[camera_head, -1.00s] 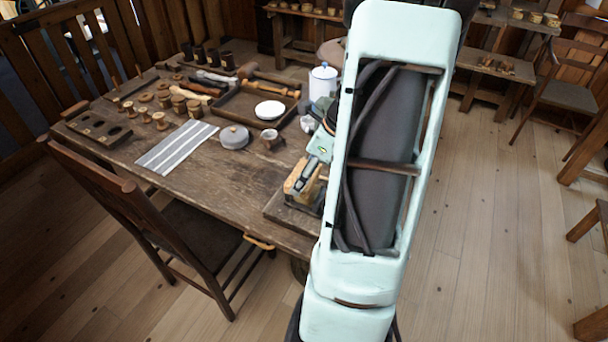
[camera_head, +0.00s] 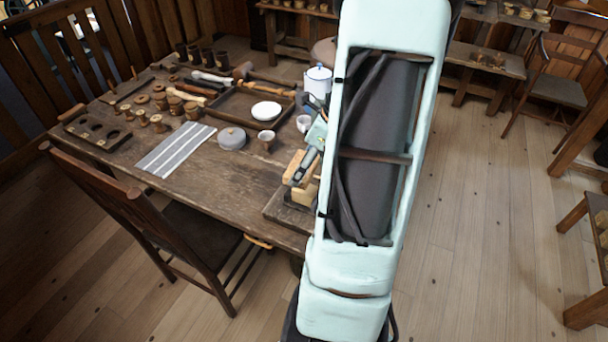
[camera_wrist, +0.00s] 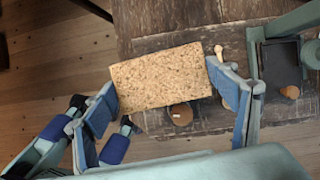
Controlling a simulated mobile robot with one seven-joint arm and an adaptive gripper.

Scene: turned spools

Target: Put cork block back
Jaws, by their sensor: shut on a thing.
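The cork block (camera_wrist: 160,78) is a speckled tan rectangle, held between the two blue fingers of my gripper (camera_wrist: 163,84) in the wrist view. One finger presses each short end. In the head view the cork block (camera_head: 297,166) shows in part at the right front of the table, beside my gripper (camera_head: 306,163). My arm hides much of that corner. A dark board (camera_head: 283,208) lies below it at the table edge, with a pale wooden piece (camera_head: 304,192) on it, partly hidden.
The table (camera_head: 222,178) also holds a striped cloth (camera_head: 176,149), a grey lidded pot (camera_head: 232,138), a cup (camera_head: 266,139), a tray (camera_head: 233,105) with a white dish (camera_head: 267,111), and a white enamel pot (camera_head: 318,80). A chair (camera_head: 180,215) stands at the front.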

